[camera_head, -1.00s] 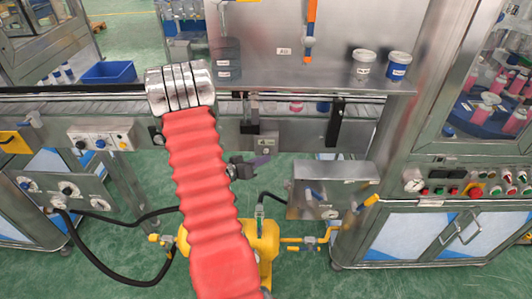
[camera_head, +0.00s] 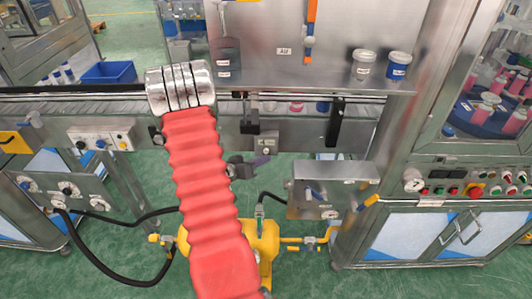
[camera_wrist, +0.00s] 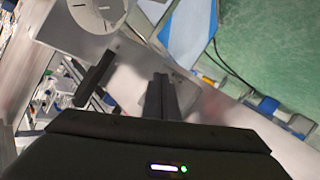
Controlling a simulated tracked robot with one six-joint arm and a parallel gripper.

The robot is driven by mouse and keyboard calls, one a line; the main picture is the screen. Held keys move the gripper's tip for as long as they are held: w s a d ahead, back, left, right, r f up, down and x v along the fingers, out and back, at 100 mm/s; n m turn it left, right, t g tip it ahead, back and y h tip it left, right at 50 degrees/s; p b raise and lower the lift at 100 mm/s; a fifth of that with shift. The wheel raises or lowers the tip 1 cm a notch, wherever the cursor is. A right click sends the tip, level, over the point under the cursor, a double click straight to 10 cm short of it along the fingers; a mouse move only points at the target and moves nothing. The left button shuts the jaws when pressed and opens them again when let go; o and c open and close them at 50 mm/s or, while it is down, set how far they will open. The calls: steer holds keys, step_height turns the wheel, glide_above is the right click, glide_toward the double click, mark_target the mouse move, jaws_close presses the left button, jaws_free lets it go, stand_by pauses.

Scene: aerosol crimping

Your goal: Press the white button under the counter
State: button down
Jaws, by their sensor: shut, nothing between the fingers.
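A small plate with a pale round spot (camera_head: 266,143), which looks like the white button, is on the metal face under the counter (camera_head: 360,108) in the head view. It is too small to be sure of. My gripper (camera_head: 262,161) shows dark just below that plate, partly hidden behind my red-sleeved arm. In the wrist view my gripper's dark fingers (camera_wrist: 160,95) are together with nothing between them. I cannot tell from the head view whether they touch the face. No button shows clearly in the wrist view.
A metal box (camera_head: 325,195) and yellow pipework (camera_head: 300,240) stand below. A control box (camera_head: 100,136) is at left. A large pale disc with dark marks (camera_wrist: 98,12) fills the wrist view's upper left.

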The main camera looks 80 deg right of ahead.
steer(key=shift+d, duration=0.1)
steer(key=shift+d, duration=0.3)
steer(key=shift+w+d, duration=0.1)
steer(key=shift+d, duration=0.3)
stand_by(0.9)
steer(key=shift+a, duration=0.85)
steer(key=a, duration=0.2)
steer(key=s+a, duration=0.1)
steer(key=a, duration=0.2)
steer(key=shift+s, duration=0.2)
stand_by(0.5)
steer(key=shift+d, duration=0.1)
stand_by(0.8)
